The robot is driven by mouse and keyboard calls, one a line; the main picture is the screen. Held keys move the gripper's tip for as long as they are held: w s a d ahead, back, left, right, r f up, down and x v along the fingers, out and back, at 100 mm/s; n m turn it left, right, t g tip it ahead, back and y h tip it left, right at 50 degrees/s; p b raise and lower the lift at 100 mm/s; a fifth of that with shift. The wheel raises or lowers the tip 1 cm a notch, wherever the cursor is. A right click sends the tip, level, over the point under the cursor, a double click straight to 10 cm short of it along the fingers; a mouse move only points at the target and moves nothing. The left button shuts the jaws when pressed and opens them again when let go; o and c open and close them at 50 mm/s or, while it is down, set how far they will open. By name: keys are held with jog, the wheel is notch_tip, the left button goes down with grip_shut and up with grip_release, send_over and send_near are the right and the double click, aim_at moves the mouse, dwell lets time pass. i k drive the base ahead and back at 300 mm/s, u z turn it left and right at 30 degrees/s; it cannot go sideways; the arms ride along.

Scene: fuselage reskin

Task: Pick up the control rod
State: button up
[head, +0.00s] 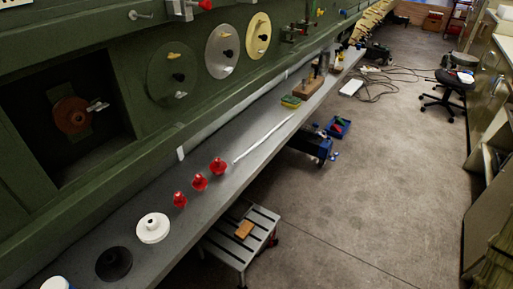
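A long, thin, whitish rod (264,137) lies on the grey bench (226,173), slanting from lower left to upper right. It looks like the control rod. Its lower end lies near the red knob-topped pieces, and its upper end points toward a green and yellow block. Nothing covers it. My gripper is not in view.
Several red pieces (200,181), a white disc (152,228) and a black disc (114,263) stand on the bench left of the rod. A green and yellow block (291,102) sits beyond it. A green panel wall (125,60) rises behind. Below are a step stool (262,222) and open floor.

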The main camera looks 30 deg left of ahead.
aim_at(268, 133)
jog(key=u, duration=0.95)
jog(key=i, duration=1)
jog(key=u, duration=0.05)
